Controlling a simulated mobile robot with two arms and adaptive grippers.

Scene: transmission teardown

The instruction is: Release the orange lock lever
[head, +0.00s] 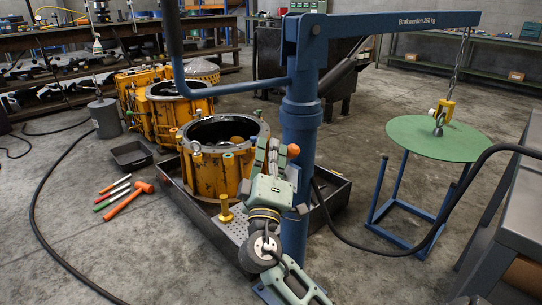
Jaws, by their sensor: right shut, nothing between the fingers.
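The orange lock lever shows as a round orange knob (293,150) in the head view, in front of the blue crane column (300,125). The rest of the lever is hidden or too small to make out. My right gripper (268,150) points up and away, just left of the knob. Its fingers are shut with nothing between them. I cannot tell whether a finger touches the knob. My left gripper is not in view.
Yellow transmission housings (215,172) stand left of the column, the nearest in a dark tray (185,205). The crane boom (400,22) reaches right, its hook over a green round-topped stand (432,140). Hand tools and an orange mallet (130,198) lie on the floor. A black cable crosses the floor.

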